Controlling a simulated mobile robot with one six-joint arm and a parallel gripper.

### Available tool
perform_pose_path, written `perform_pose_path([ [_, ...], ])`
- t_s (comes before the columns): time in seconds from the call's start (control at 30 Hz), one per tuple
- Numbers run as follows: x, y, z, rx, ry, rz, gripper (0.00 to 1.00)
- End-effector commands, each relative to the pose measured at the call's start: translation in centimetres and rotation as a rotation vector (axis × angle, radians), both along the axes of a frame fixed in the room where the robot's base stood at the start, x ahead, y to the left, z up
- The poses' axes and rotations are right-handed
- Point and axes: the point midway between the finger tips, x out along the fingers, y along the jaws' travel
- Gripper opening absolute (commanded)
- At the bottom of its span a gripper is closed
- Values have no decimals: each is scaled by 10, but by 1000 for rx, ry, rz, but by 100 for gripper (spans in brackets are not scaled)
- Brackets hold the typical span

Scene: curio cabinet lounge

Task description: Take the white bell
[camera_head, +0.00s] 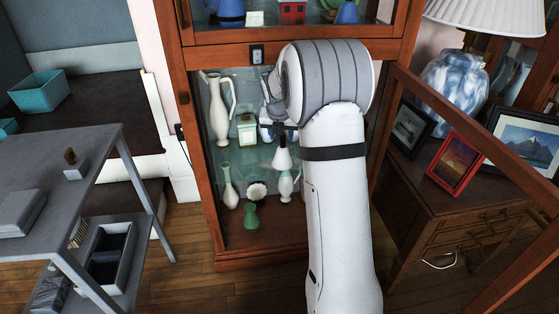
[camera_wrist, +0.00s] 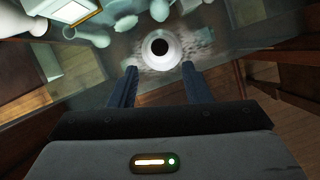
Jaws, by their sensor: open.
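The white bell (camera_head: 282,155) has a flared white body and a dark handle. It stands on a shelf inside the open cabinet, just left of my arm in the head view. In the wrist view the bell (camera_wrist: 160,60) shows end-on as a white round with a dark centre. My gripper (camera_wrist: 160,70) is open, with its two dark fingers apart. The bell appears in line with the gap between the fingertips, beyond them; nothing is held. In the head view my arm covers the right part of the cabinet, and the fingertips cannot be made out clearly.
The open cabinet door (camera_head: 470,145) is at right. A grey table (camera_head: 40,165) stands left.

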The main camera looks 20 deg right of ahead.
Motion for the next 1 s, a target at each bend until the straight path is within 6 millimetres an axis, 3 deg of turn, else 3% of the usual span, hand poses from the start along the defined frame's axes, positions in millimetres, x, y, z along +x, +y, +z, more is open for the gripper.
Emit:
perform_pose_path([
  [0.33,18,-11,-1,1,-1,-3,44],
  [0.6,31,-18,-44,1,2,-2,44],
  [0.87,33,-19,-45,1,0,-2,44],
  [1.0,33,-19,-46,0,0,-3,34],
])
